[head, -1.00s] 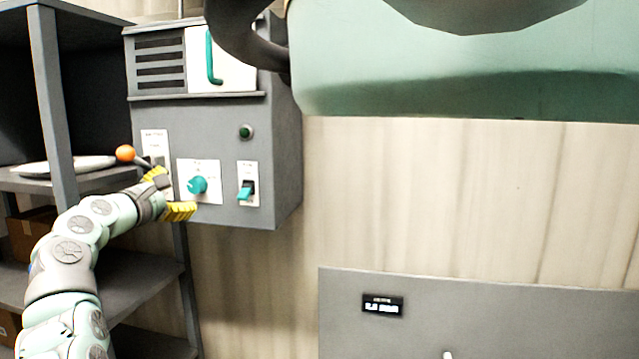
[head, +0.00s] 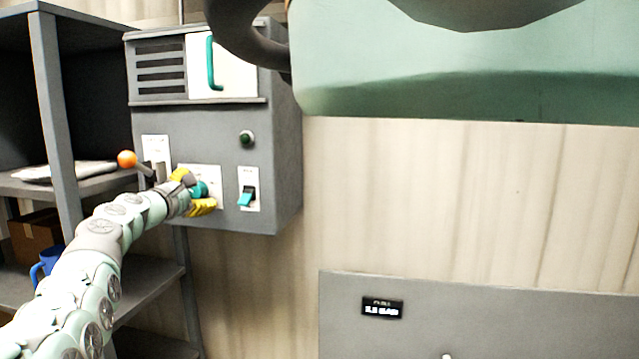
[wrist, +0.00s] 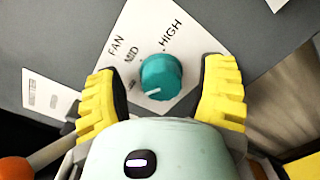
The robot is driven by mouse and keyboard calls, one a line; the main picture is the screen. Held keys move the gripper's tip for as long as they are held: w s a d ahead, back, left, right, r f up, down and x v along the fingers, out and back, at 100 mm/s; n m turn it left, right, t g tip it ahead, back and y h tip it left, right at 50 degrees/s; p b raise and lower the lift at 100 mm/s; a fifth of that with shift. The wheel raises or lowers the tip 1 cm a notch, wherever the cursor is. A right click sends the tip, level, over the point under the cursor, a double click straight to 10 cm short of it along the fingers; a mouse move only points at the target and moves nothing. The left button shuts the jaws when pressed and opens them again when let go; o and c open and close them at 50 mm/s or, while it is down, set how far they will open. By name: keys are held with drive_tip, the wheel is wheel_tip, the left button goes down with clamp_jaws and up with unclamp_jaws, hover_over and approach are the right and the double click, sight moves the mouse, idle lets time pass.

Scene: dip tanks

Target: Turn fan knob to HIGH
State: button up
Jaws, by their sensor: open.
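The teal fan knob (wrist: 161,77) sits on a white label plate marked FAN, MID and HIGH in the wrist view; another small mark near it is too small to read. Its white pointer line is on the lower side, facing away from HIGH (wrist: 172,33). In the head view the knob (head: 200,190) is partly hidden by my gripper (head: 196,191). My gripper's yellow fingers (wrist: 162,88) are open, one on each side of the knob, with gaps between them and it. Nothing is held.
The grey control box (head: 285,150) also carries an orange-ended lever (head: 127,159) left of the knob, a teal rocker switch (head: 246,196) to the right and a green button (head: 246,138) above. A grey shelf (head: 52,100) stands left. A large pale-green tank (head: 450,90) hangs upper right.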

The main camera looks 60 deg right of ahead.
drive_tip(key=shift+d, duration=0.1)
drive_tip(key=c, duration=1.2)
drive_tip(key=shift+f, duration=0.1)
